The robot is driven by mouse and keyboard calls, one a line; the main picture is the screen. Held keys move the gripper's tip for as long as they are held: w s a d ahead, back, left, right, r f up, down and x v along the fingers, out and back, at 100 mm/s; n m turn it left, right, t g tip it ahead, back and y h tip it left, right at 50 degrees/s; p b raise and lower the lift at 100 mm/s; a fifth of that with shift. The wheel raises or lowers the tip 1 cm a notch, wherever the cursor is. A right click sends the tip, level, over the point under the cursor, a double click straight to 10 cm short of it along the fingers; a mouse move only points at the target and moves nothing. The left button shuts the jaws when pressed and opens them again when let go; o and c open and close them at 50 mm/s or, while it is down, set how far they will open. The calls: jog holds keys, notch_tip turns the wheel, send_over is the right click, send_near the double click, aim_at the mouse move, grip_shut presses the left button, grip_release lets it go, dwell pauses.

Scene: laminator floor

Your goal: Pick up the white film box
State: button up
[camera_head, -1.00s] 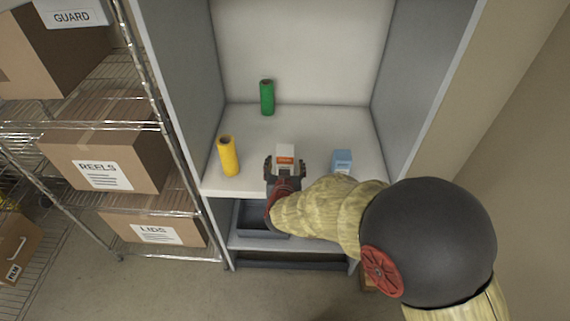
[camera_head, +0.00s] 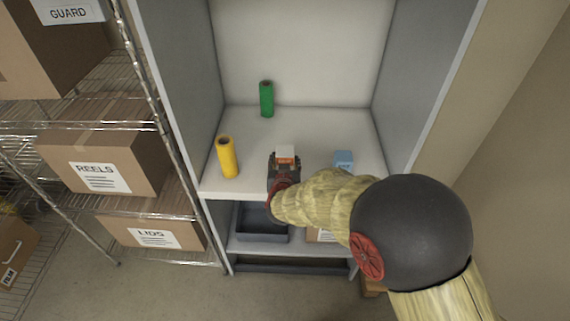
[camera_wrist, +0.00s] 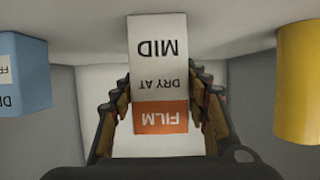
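The white film box (camera_head: 286,151), with an orange band, is on the shelf of the cabinet between the yellow roll and the blue box. In the wrist view the box (camera_wrist: 158,65) shows upside-down print reading FILM, DRY AT and MID. My gripper (camera_head: 285,163) is at the front of the box. In the wrist view its two fingers (camera_wrist: 160,105) lie against the left and right sides of the box, closed on it. Whether the box's base touches the shelf is hidden by my gripper.
A yellow roll (camera_head: 228,158) stands left of the box and a green roll (camera_head: 266,99) stands behind it. A blue box (camera_head: 343,160) stands to the right. Cabinet walls (camera_head: 425,80) bound the shelf (camera_head: 325,125). A grey bin (camera_head: 262,222) sits below.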

jog(key=c, duration=0.9)
jog(key=shift+r, duration=0.1)
